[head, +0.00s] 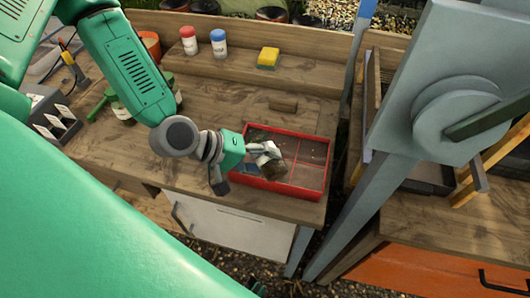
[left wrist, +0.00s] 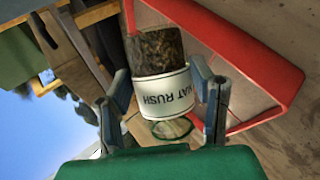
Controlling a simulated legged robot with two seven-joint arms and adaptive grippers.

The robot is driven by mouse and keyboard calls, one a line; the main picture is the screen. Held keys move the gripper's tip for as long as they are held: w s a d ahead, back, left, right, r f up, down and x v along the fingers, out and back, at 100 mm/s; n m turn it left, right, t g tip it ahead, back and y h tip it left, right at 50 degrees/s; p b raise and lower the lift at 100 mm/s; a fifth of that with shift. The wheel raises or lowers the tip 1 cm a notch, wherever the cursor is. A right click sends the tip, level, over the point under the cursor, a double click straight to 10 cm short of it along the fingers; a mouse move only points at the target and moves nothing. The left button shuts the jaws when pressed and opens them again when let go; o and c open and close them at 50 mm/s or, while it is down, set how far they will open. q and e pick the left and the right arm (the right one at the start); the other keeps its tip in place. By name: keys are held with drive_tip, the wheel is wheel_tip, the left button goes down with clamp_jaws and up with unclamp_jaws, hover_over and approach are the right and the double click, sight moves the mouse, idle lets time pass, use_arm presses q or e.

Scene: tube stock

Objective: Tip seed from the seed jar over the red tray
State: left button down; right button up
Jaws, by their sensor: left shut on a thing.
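The seed jar (left wrist: 158,82) is a clear jar with a white label that reads upside down in the left wrist view. Dark seed shows at its far end and a clear round glass end shows near my palm. My left gripper (head: 262,149) is shut on the jar, one finger on each side of it. In the head view the jar (head: 273,165) is tilted over the left part of the red tray (head: 331,145). The tray is shallow and divided into compartments. I cannot tell if seed is falling. My right gripper is not in view.
A red-capped jar (head: 188,40), a blue-capped jar (head: 219,43) and a yellow block (head: 268,57) stand on the back shelf. A small wooden block (head: 283,103) lies behind the tray. A large grey-blue frame (head: 440,90) rises at the right.

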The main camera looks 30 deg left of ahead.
use_arm(q)
drive_tip(key=shift+s+d, duration=0.2)
drive_tip(key=shift+s, duration=0.5)
drive_tip(key=shift+s+d, duration=0.2)
drive_tip(key=shift+s, duration=0.45)
drive_tip(key=shift+f+n+h+b, duration=0.1)
drive_tip(key=shift+n+h+b, duration=0.45)
drive_tip(key=shift+b, duration=0.2)
drive_tip(key=shift+g+h, duration=0.25)
drive_tip(key=shift+g, duration=0.05)
drive_tip(key=shift+a, duration=0.1)
